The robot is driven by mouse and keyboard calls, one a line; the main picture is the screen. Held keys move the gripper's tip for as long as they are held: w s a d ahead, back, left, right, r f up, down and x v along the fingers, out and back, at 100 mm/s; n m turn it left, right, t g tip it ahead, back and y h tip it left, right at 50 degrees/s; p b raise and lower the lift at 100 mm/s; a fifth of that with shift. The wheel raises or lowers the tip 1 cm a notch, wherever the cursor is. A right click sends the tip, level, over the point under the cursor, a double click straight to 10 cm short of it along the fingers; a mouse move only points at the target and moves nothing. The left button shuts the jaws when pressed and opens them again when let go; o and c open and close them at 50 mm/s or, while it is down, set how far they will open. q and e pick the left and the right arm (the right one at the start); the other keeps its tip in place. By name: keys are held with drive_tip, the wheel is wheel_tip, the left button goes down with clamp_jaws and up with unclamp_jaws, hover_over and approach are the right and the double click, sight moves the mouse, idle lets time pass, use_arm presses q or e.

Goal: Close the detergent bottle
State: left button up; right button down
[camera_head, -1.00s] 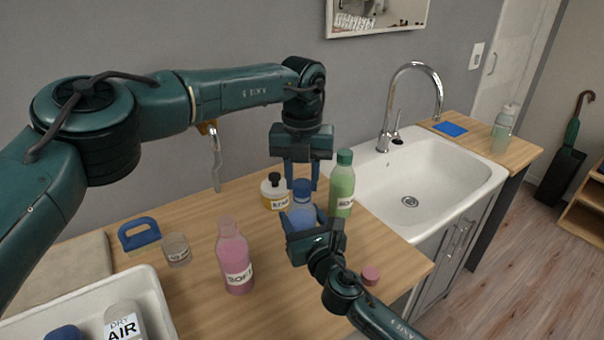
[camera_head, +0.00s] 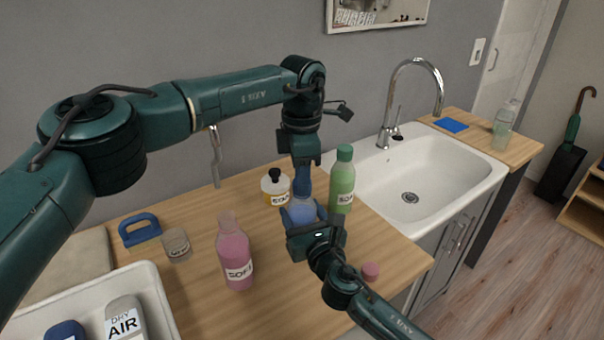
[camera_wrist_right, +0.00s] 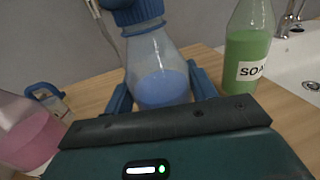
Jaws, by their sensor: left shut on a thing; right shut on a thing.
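The detergent bottle, which I take to be the clear one with blue liquid (camera_wrist_right: 160,80), stands upright on the wooden counter. My right gripper (camera_head: 302,213) is shut around its body from the front, with a finger on each side. A ribbed blue cap (camera_wrist_right: 137,12) is at the bottle's neck in the right wrist view, its top cut off by the frame; whether it is fully seated I cannot tell. My left gripper (camera_head: 305,187) points straight down over the bottle and is shut on the cap, largely hiding it in the head view.
A green soap bottle (camera_head: 342,180) stands close on the right, a yellow bottle with a black top (camera_head: 275,187) behind left. A pink bottle (camera_head: 234,257), glass jar (camera_head: 177,244), blue-handled item (camera_head: 140,230) and white tray (camera_head: 158,297) are left. A pink cap (camera_head: 370,271) lies near my right arm.

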use_arm(q)
drive_tip(key=m, duration=1.5)
drive_tip(key=shift+m, duration=0.3)
drive_tip(key=m, duration=0.5)
drive_tip(key=o, duration=1)
wheel_tip(320, 180, up, 12)
use_arm(e)
drive_tip(key=shift+c, duration=2)
unclamp_jaws()
